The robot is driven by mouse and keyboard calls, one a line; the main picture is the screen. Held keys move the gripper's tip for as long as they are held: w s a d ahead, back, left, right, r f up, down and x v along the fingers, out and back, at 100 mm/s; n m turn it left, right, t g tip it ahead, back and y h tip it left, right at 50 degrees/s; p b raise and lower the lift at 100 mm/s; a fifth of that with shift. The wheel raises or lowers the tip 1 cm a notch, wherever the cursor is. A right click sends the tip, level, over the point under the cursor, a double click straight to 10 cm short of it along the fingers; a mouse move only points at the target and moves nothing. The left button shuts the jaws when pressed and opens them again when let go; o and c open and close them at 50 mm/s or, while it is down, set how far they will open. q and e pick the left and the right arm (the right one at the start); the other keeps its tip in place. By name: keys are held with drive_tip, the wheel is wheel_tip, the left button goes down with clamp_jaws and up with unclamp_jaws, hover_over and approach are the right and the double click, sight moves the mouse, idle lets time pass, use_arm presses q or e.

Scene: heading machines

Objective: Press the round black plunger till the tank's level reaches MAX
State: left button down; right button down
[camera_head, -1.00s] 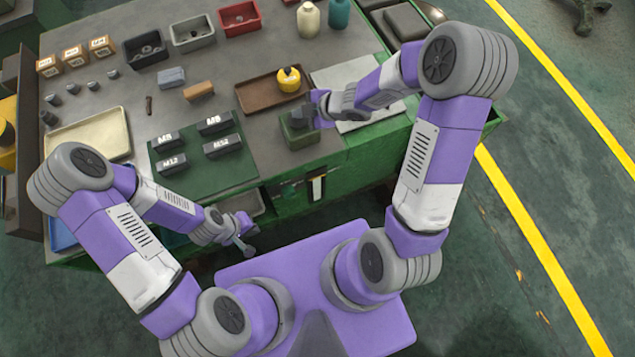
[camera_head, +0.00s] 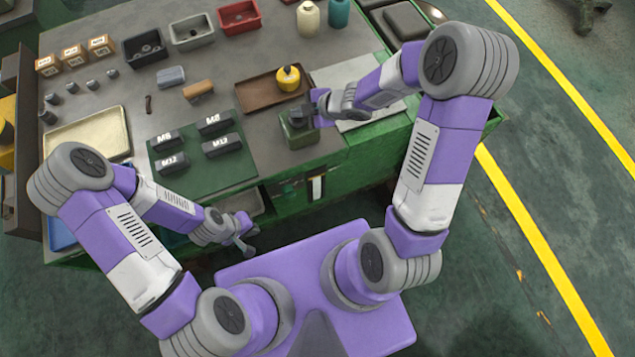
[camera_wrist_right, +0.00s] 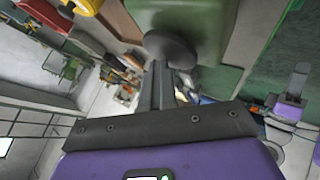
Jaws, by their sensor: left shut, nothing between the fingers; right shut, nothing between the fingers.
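The green tank block (camera_head: 298,134) stands at the front edge of the bench in the head view. In the right wrist view, the round black plunger (camera_wrist_right: 170,48) sits beside the green surface of the tank (camera_wrist_right: 195,22). My right gripper (camera_head: 303,115) is at the top of the tank, shut and empty. In the wrist view its closed fingertips (camera_wrist_right: 163,66) are at the plunger's edge; I cannot tell whether they touch. A white level strip (camera_head: 317,188) shows on the green front below, too small to read. My left gripper (camera_head: 246,243) is shut and empty, in front of the bench.
A brown tray (camera_head: 262,94) with a yellow, black-topped oil can (camera_head: 288,79) is behind the tank. A green mat (camera_head: 190,184) with several dark labelled blocks lies to its left. A pale plate (camera_head: 345,75) lies to the right.

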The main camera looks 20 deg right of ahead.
sight(304, 121)
drive_tip(key=shift+s+d+f+b, duration=0.15)
drive_tip(key=shift+s+f, duration=0.2)
drive_tip(key=shift+f, duration=0.25)
drive_tip(key=shift+s+d+f+b, duration=0.15)
drive_tip(key=shift+s+f, duration=0.15)
drive_tip(key=shift+f, duration=0.45)
drive_tip(key=r+p, duration=0.1)
drive_tip(key=w+r+p, duration=0.1)
drive_tip(key=r+p, duration=0.1)
drive_tip(key=shift+r+p, duration=0.15)
drive_tip(key=shift+p, duration=0.15)
wheel_tip(304, 121, up, 3)
drive_tip(key=p, duration=0.2)
drive_tip(key=shift+s+p, duration=0.15)
drive_tip(key=shift+p, duration=0.2)
drive_tip(key=shift+w+r, duration=0.1)
drive_tip(key=shift+w, duration=0.1)
